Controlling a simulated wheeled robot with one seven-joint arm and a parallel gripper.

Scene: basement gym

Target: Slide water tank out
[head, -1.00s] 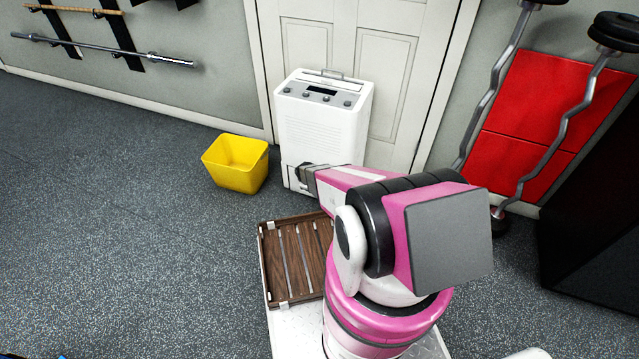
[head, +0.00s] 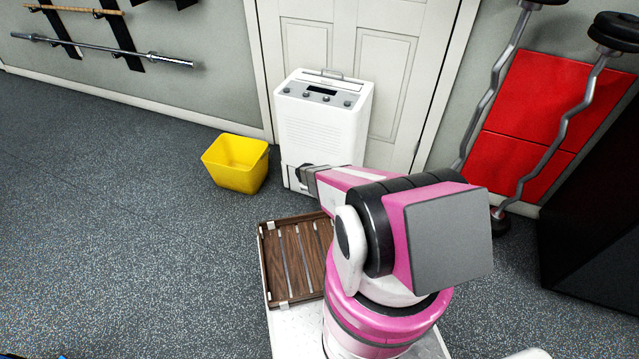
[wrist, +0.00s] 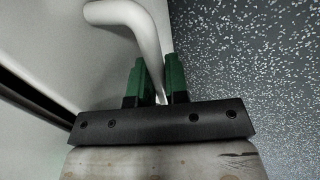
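The white dehumidifier-like appliance (head: 322,125) stands upright against the door in the head view. Its low front, where a water tank would sit, is mostly hidden by my arm. In the wrist view a thick white curved handle (wrist: 122,14) stands off a pale panel (wrist: 50,45) and runs down between my green fingertips. My gripper (wrist: 156,80) has a finger on each side of the handle; the bar fills the gap, so it looks shut on it. In the head view my gripper (head: 303,174) is at the appliance's lower front.
A yellow bin (head: 236,164) stands on the floor just left of the appliance. A slatted wooden tray (head: 262,262) lies in front, by my base. Curl bars (head: 488,110) and red panels (head: 520,120) are at the right. The floor (head: 110,200) at the left is clear.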

